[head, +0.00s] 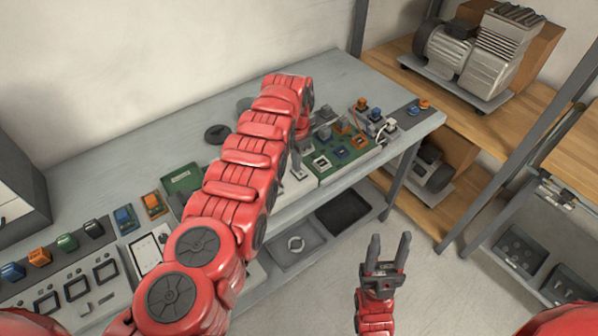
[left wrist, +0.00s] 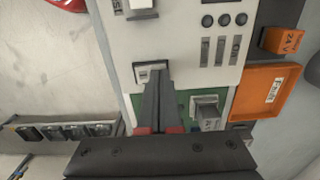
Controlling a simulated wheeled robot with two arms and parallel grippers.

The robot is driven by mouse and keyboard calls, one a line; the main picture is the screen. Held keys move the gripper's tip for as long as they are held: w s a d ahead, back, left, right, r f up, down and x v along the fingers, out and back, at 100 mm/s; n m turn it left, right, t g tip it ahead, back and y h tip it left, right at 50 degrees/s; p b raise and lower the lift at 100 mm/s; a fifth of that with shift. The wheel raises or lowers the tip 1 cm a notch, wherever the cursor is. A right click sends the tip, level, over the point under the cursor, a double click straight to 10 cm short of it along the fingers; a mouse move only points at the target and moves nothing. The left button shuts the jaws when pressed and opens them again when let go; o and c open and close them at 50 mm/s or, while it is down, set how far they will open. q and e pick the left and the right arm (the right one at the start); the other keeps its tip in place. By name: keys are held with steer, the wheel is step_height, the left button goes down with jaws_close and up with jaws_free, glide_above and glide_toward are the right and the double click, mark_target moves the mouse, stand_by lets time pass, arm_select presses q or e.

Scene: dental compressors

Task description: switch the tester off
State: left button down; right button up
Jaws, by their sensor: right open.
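A white panel (left wrist: 190,50), which looks like the tester, fills the upper middle of the left wrist view. It carries a switch in a frame (left wrist: 150,70), another switch (left wrist: 140,8) at the top edge, dark round knobs and grey slots. My left gripper (left wrist: 157,78) is shut, with nothing seen between its fingers. Its tips are at the lower edge of the framed switch and partly cover it; I cannot tell whether they touch. In the head view my left arm hides most of this spot. My right gripper (head: 387,258) is open and empty, in front of the bench.
The grey bench (head: 335,75) holds a green circuit board (head: 345,155) with connectors, and a panel with square frames (head: 75,288) at the left. An orange tray (left wrist: 262,92) and an orange block (left wrist: 282,40) lie beside the tester. A compressor (head: 480,50) stands on the wooden shelf.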

arm_select(q)
step_height(320, 180, up, 7)
steer(key=p, duration=0.7)
stand_by(0.4)
